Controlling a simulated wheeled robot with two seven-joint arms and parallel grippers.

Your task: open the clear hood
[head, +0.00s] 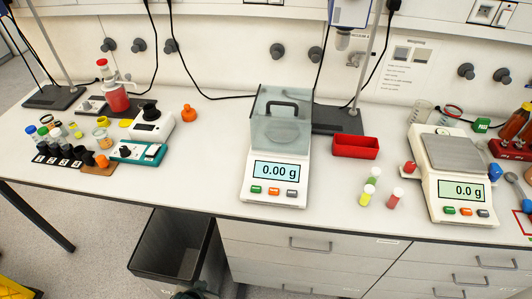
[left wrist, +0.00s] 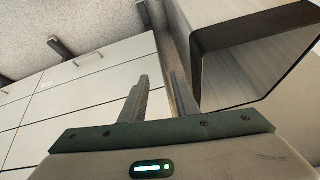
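The clear hood (head: 268,135) is a see-through box with a dark handle (head: 282,106) on top. It sits over the weighing pan of the white balance (head: 275,190), whose display reads 0.00 g, and it looks closed. My left gripper (head: 189,291) shows only partly at the bottom edge of the head view, below the bench front and well away from the hood. In the left wrist view its two fingers (left wrist: 160,80) stand apart with nothing between them. The hood is not in that view. My right gripper is not in view.
A dark open bin (head: 150,255) stands below the bench, close to my left gripper; its rim also shows in the left wrist view (left wrist: 205,45). A red tray (head: 355,147), small vials (head: 366,194) and a second balance (head: 455,190) stand to the right.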

